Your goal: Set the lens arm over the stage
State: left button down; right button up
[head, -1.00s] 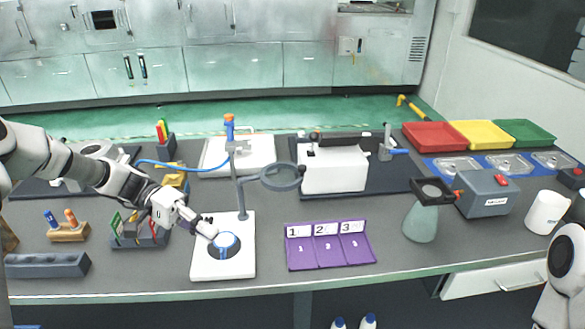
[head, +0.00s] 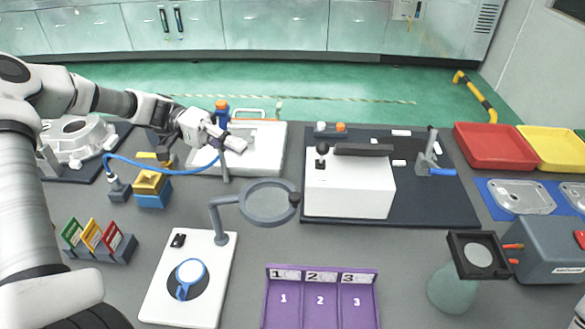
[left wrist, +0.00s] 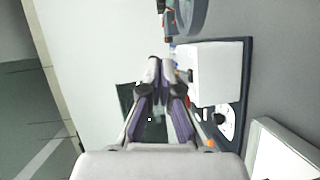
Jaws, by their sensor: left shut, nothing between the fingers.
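The lens arm is a grey ring lens (head: 268,203) on a post (head: 218,224) at the back of a white base (head: 215,262). The ring points right, off to the side of the base. The stage is a dark round disc (head: 175,303) on the base, with a white and blue round piece (head: 190,275) on it. My left gripper (head: 240,144) is shut and empty, behind the lens arm and above a white board. The left wrist view shows its closed fingers (left wrist: 163,66). My right gripper is out of view.
A white box (head: 345,188) on a dark mat stands right of the lens. A purple numbered tray (head: 320,298) lies in front right. A blue hose (head: 150,162) and a yellow-blue block (head: 152,187) lie left of the post.

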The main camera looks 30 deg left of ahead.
aim_at(282, 197)
pick_arm(q)
jog(key=s+d+p, duration=0.1)
jog(key=d, duration=0.3)
jog(key=d+f+p, duration=0.1)
jog(key=d, duration=0.3)
jog(key=s+d+p, duration=0.1)
jog(key=d, duration=0.3)
jog(key=shift+s+d+f, duration=0.25)
jog(key=shift+s+f, duration=0.05)
jog(key=shift+f, duration=0.05)
jog(key=shift+s, duration=0.15)
jog(key=shift+d+f, duration=0.1)
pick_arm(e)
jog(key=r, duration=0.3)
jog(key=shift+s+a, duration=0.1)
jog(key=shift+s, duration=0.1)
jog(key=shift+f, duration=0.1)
pick_arm(q)
jog(key=shift+s+d+m+g+b, duration=0.2)
jog(key=shift+s+m+g+b, duration=0.1)
jog(key=shift+g+b, duration=0.15)
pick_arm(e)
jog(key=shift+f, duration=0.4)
